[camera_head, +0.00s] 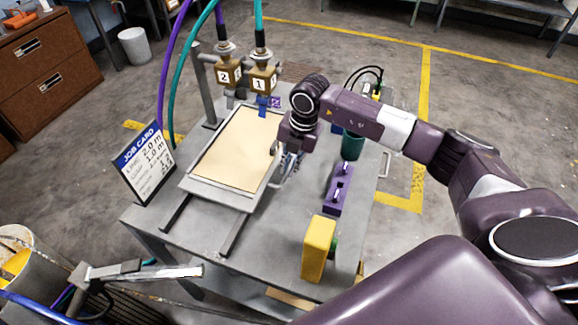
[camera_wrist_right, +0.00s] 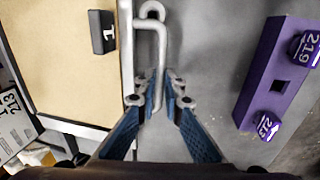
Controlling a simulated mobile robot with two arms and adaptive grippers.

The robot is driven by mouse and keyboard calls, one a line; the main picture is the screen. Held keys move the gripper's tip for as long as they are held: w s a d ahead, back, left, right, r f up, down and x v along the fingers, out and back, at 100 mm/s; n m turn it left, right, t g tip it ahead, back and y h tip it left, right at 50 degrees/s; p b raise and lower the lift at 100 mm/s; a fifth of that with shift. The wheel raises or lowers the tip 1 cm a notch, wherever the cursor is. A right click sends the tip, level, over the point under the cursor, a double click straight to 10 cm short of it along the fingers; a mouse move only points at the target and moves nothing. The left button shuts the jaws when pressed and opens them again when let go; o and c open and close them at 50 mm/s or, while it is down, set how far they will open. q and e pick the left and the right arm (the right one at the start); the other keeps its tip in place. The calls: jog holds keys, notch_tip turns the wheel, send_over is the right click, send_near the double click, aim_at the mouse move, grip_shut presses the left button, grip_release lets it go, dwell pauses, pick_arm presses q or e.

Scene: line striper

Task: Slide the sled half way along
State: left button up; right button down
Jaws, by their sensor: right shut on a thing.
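The sled (camera_head: 234,150) is a pale tan board in a light metal frame, lying on the grey table. Two dark rails (camera_head: 236,234) stick out from under its near end. A bent metal handle (camera_wrist_right: 152,28) stands at the sled's right side. My right gripper (camera_wrist_right: 160,88) has its blue fingers on either side of the handle's rod and is shut on it. In the head view my right gripper (camera_head: 291,162) is at the sled's right edge, partly hidden by my wrist. The sled also fills the left of the wrist view (camera_wrist_right: 60,70). My left gripper is not in view.
Valves tagged 2 (camera_head: 228,75) and 1 (camera_head: 262,80) stand over the sled's far end. A job card (camera_head: 146,160) stands left. Right of the sled are a purple block (camera_head: 338,190), a green cup (camera_head: 352,146) and a yellow block (camera_head: 318,248). The table's near middle is clear.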

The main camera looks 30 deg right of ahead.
aim_at(294, 156)
jog(key=w+d+b, duration=0.2)
jog(key=w+d, duration=0.1)
jog(key=shift+d, duration=0.15)
jog(key=shift+w+d, duration=0.1)
jog(key=c, duration=2.5)
grip_release()
jog(key=shift+r, duration=0.1)
jog(key=shift+c, duration=0.2)
jog(key=o, duration=0.5)
notch_tip(294, 156, up, 12)
jog(key=s+d, duration=0.1)
jog(key=shift+s+d+f, duration=0.2)
jog(key=shift+s, duration=0.2)
